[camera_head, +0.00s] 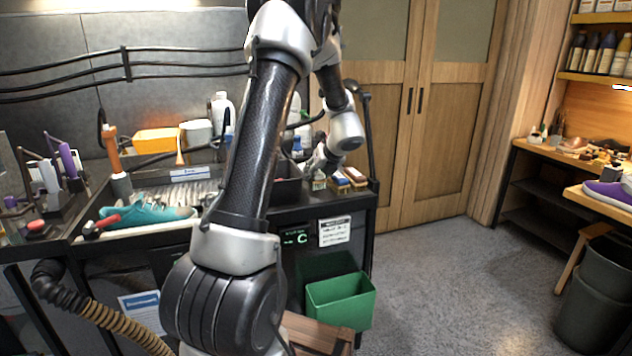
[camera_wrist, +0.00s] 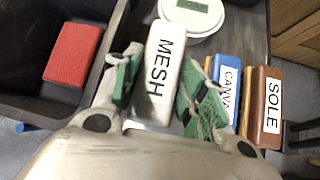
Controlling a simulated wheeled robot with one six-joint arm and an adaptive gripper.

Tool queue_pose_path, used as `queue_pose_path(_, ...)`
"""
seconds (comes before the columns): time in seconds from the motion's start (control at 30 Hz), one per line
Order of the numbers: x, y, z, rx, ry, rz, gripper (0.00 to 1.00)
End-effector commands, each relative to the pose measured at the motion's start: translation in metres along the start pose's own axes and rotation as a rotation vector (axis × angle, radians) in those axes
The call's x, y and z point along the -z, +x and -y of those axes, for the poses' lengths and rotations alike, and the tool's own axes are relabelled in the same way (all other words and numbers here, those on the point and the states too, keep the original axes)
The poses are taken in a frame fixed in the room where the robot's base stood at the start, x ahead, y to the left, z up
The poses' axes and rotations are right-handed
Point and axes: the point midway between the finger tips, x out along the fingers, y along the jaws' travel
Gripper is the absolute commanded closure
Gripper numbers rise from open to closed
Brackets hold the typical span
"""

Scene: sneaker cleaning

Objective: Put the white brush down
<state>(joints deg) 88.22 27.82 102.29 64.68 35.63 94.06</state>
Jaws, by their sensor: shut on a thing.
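The white brush (camera_wrist: 165,62), labelled MESH, is between the green-padded fingers of my gripper (camera_wrist: 158,90) in the wrist view. The fingers are shut on it. It lines up beside a blue brush (camera_wrist: 226,72) and a brown brush labelled SOLE (camera_wrist: 262,100), both to its right. Whether the white brush touches the bench top cannot be told. In the head view my gripper (camera_head: 319,172) is at the right end of the bench, next to the blue (camera_head: 340,183) and brown (camera_head: 355,176) brushes. The white brush is mostly hidden there.
A dark bin (camera_wrist: 30,98) with a red block (camera_wrist: 73,54) lies left of the white brush. A teal sneaker (camera_head: 150,214) rests on the bench's left part. A green bin (camera_head: 340,302) is below.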

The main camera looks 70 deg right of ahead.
Motion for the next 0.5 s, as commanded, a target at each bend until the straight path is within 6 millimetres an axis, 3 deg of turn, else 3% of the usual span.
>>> queue_pose_path(0.2,0.019,0.02,0.004,-0.001,0.001,-0.002,0.96)
queue_pose_path(0.5,0.02,0.021,0.004,-0.001,0.001,-0.001,0.96)
